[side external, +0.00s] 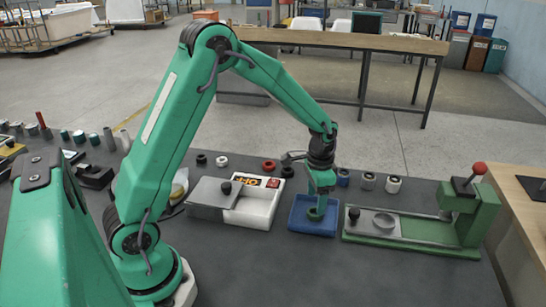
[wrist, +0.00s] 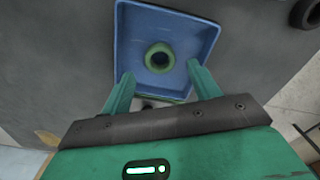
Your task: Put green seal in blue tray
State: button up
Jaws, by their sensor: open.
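The green seal (wrist: 147,58) is a ring with a dark hole, lying flat on the floor of the blue tray (wrist: 198,32), near its middle. In the side view the blue tray (side external: 330,229) stands on the dark table, and the green seal (side external: 315,215) is partly hidden by my gripper. My gripper (wrist: 160,73) is open and empty. Its two fingers are apart at the near side of the tray, with the seal ahead of them and not between them. In the side view my gripper (side external: 318,206) hangs down over the tray.
A white box (side external: 258,212) with a grey sliding lid stands left of the tray. A green press fixture (side external: 420,235) with a red knob stands close on the right. Several dark, red, blue and pale rings (side external: 368,181) sit behind. Free table lies in front of the tray.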

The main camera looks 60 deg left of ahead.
aim_at(313, 212)
notch_tip(313, 212, up, 8)
dwell(0.4)
dwell(0.5)
jog(key=s+d+r+n+t, duration=0.1)
jog(key=s+r+n+t, duration=0.15)
jog(key=s+r, duration=0.75)
jog(key=s+d+r+n+t, duration=0.1)
jog(key=s+t, duration=0.2)
jog(key=s, duration=0.9)
jog(key=shift+r, duration=0.35)
